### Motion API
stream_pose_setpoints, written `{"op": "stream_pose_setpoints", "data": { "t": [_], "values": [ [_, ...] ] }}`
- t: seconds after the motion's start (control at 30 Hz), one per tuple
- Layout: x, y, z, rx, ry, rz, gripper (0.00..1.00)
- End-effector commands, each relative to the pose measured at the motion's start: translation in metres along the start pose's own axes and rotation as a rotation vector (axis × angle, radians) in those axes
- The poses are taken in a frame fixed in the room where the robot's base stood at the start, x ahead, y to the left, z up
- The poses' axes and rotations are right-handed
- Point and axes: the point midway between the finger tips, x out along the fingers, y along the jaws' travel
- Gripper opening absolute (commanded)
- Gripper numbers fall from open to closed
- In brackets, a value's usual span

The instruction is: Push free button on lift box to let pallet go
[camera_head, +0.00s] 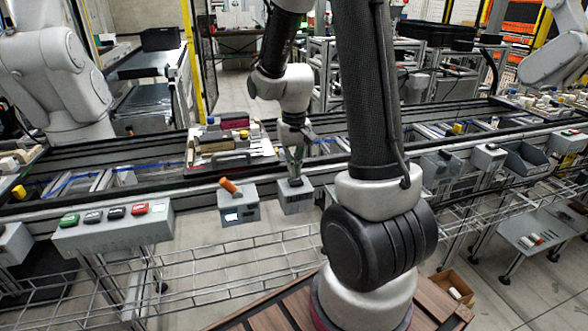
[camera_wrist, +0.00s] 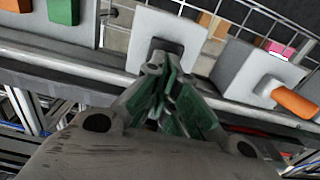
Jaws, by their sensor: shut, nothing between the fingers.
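A small grey box (camera_head: 298,201) with a dark button on its face stands at the conveyor's front edge. It carries no label that I can read. My gripper (camera_head: 295,178) points down at this button, with its fingers shut and empty. In the wrist view, the green-padded fingertips (camera_wrist: 158,68) are right at the black button (camera_wrist: 167,50) on the grey box (camera_wrist: 150,24) and partly cover it. I cannot tell whether they touch it. The pallet (camera_head: 232,160), loaded with parts, sits on the conveyor behind and left of the box.
A grey box (camera_head: 239,209) with an orange lever (camera_head: 229,186) stands just left; the lever (camera_wrist: 296,101) shows right in the wrist view. A panel (camera_head: 115,228) with green, black and red buttons stands farther left. A wire rack (camera_head: 230,262) runs below.

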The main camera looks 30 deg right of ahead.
Motion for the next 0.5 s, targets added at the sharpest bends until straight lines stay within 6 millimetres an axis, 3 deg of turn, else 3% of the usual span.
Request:
{"op": "stream_pose_setpoints", "data": {
  "t": [0.5],
  "values": [
    [0.0105,0.0,0.0002,0.0,-0.001,0.0,0.0]
  ]
}}
